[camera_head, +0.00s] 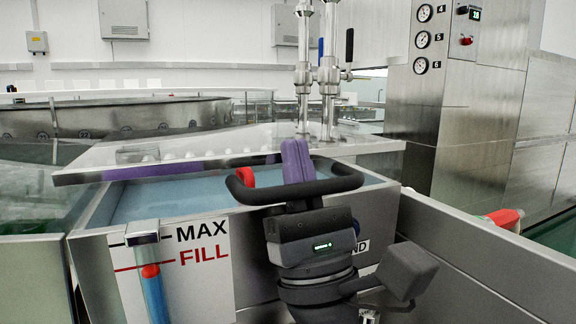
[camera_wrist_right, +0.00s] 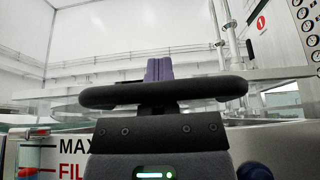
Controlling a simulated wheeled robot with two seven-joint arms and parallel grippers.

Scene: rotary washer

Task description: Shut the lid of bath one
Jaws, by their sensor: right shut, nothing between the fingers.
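The bath (camera_head: 340,232) is a steel tank with blue liquid and a MAX / FILL label. Its flat metal lid (camera_head: 220,146) sits above the tank's rear part. The lid's front edge is raised clear of the rim, and the blue liquid shows below it. My right gripper (camera_head: 294,160) has purple fingers that are shut and empty. They are in front of the lid's front edge; I cannot tell whether they touch it. The fingers (camera_wrist_right: 158,68) also show in the wrist view, above my black guard bar. My left gripper is not in view.
A sight tube (camera_head: 150,280) with a red float stands on the tank's front. Upright steel pipes (camera_head: 328,85) rise behind the lid. A gauge panel (camera_head: 440,50) stands at the right, and a round steel vessel (camera_head: 110,118) at the back left.

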